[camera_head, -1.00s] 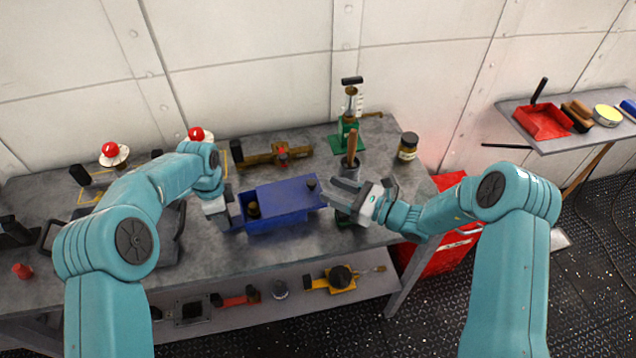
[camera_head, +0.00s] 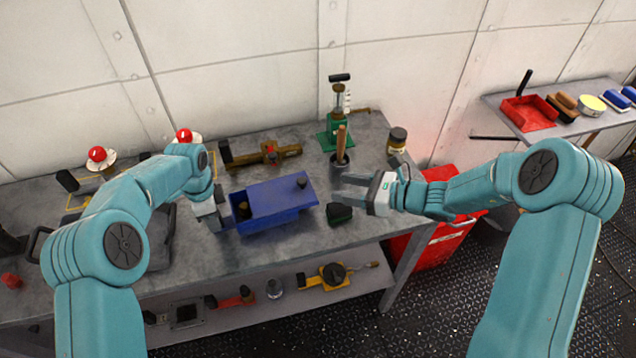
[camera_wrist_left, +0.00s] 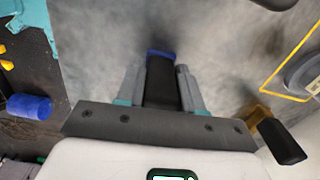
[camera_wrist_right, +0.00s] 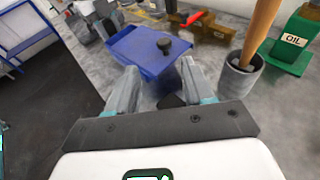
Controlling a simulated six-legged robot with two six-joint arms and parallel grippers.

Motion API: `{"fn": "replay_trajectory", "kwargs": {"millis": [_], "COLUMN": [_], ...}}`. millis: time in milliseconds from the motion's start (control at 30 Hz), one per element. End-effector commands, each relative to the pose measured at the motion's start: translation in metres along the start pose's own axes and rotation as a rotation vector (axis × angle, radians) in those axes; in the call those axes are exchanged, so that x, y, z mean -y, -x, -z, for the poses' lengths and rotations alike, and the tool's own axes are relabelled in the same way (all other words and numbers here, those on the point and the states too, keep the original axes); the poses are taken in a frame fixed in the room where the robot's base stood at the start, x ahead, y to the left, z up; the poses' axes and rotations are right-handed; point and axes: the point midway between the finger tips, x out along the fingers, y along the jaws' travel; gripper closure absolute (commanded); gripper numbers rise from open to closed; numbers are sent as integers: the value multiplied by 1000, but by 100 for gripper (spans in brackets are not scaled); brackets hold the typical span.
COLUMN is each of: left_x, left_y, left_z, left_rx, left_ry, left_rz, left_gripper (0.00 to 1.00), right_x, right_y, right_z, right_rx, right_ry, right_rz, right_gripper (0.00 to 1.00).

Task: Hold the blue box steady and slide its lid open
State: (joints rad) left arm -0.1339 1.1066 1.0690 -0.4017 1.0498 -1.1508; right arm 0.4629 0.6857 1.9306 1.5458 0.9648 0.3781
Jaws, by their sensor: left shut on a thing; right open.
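The blue box (camera_head: 270,224) stands on the grey workbench. Its flat blue lid (camera_head: 272,195) has a black knob (camera_head: 302,182) near its right end and sits shifted right. The box's left end is open, with a dark object (camera_head: 243,210) showing there. My left gripper (camera_head: 222,215) is at the box's left end; in the left wrist view it is shut on a black grip (camera_wrist_left: 162,85) with a blue edge beyond. My right gripper (camera_head: 350,187) is open and empty, right of the lid and apart from it. The lid also shows in the right wrist view (camera_wrist_right: 140,48).
A dark green block (camera_head: 339,213) lies below my right gripper. A grey cup (camera_head: 340,164) with a wooden handle, a green oil stand (camera_head: 334,132) and a jar (camera_head: 397,138) stand behind. A brass tool (camera_head: 262,156) lies behind the box. A red bin (camera_head: 436,240) is beyond the bench's right end.

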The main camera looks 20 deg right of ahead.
Motion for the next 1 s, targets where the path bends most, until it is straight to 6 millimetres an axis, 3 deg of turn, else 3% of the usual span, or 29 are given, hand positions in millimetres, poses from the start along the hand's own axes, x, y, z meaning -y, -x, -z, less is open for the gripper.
{"fn": "replay_trajectory", "kwargs": {"millis": [133,267,700,1000], "left_x": [-3,-3,-3,-3], "left_y": [-6,-6,-5,-5], "left_z": [-1,-1,-1,-1], "left_rx": [3,3,3,3], "left_ry": [-1,-1,-1,-1], "left_rz": [-13,-13,-12,-11], "left_gripper": [100,100,100,100], "right_x": [0,1,3,5], "right_y": [8,2,-86,-108], "right_z": [-12,-13,-1,2], "right_rx": [-102,-131,-129,-128], "right_ry": [4,1,0,0], "right_rz": [23,32,30,33], "right_gripper": [48,48,48,48]}}
